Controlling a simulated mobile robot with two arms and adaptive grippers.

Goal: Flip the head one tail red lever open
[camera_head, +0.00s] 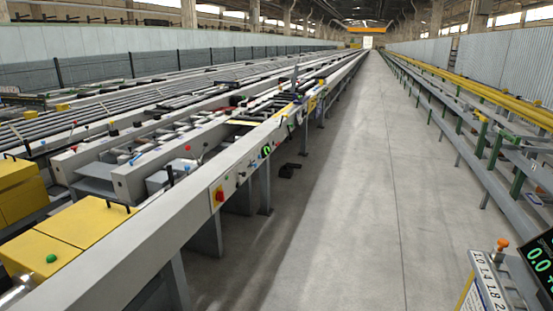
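A small red ball-topped lever (188,148) stands on the grey machine on the left side of the runout table. Another red knob (55,133) shows farther left. I cannot tell which of them is the head one tail red lever, or whether either is open. Neither of my grippers can be made out in the head view.
Yellow boxes (75,245) stand at lower left. A numbered panel (490,283) and display (540,258) are at lower right.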

